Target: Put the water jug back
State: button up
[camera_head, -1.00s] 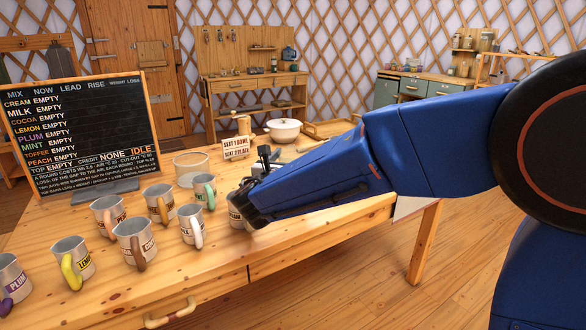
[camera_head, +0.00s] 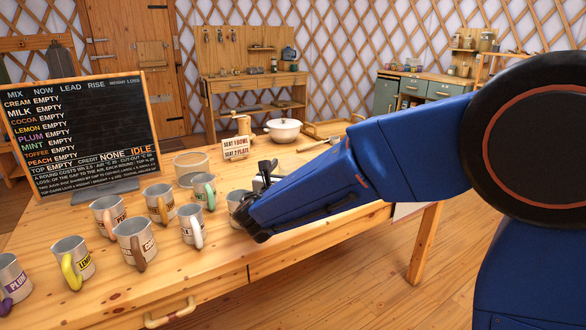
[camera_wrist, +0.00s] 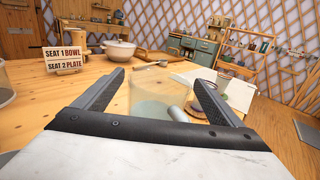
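A clear, see-through jug (camera_wrist: 150,92) with a grey handle-like cylinder in front stands on the wooden table in the wrist view, with pale liquid in its lower part. My gripper (camera_wrist: 158,78) has its two fingers spread wide, one on either side of the jug. A small gap shows at the left finger; contact at the right is unclear. In the head view my gripper (camera_head: 256,202) is low over the table's right part, beside a metal mug (camera_head: 238,204).
Several labelled metal mugs stand left of my gripper, including a lemon mug (camera_head: 72,262) and a mint mug (camera_head: 203,190). A clear container (camera_head: 190,168), a seat sign (camera_head: 235,147) and a white lidded pot (camera_head: 283,130) stand farther back. A blackboard (camera_head: 82,135) stands left.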

jog(key=shift+r, duration=0.15)
jog(key=v, duration=1.2)
